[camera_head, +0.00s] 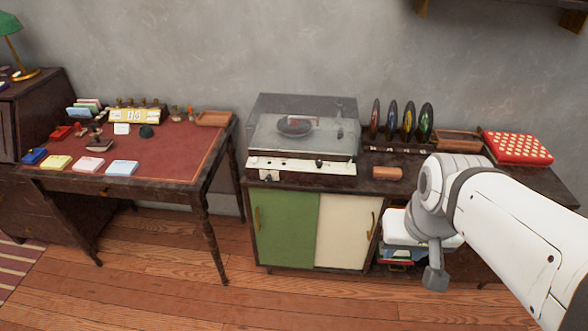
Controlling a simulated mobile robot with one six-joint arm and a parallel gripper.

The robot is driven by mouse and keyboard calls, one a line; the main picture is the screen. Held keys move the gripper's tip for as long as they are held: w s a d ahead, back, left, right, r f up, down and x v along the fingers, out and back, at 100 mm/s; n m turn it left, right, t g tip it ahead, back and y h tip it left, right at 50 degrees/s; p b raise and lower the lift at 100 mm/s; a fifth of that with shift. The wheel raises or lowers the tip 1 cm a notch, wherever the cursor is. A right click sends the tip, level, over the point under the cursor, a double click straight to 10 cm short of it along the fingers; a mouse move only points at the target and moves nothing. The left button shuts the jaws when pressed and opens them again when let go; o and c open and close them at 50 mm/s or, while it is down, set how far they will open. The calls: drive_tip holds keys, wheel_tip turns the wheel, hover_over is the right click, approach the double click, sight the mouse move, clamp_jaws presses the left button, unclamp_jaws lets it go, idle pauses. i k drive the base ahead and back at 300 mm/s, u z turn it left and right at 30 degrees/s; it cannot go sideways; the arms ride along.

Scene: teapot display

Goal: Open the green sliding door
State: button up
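The green sliding door (285,230) is the left panel of a low dark cabinet (376,187). It stands closed, with a thin vertical brass handle (257,219) near its left edge. A cream sliding door (342,230) fills the right half, with a brass handle (372,223) near its right edge. My gripper (435,279) hangs at the end of my white arm, to the right of both doors and apart from them. It points down in front of the open shelf. Its fingers are small and seen edge-on, so I cannot tell whether it is open or shut.
A record player (302,130) with a clear lid stands on the cabinet. Books (396,256) fill the lower right shelf. A red-topped desk (170,150) stands to the left, its leg (212,240) near the green door. The wooden floor before the doors is clear.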

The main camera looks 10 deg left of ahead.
sight(285, 222)
drive_tip(key=z, duration=0.05)
drive_tip(key=k, duration=1.2)
drive_tip(key=u, duration=0.8)
drive_tip(key=i, duration=1.85)
drive_tip(key=z, duration=0.7)
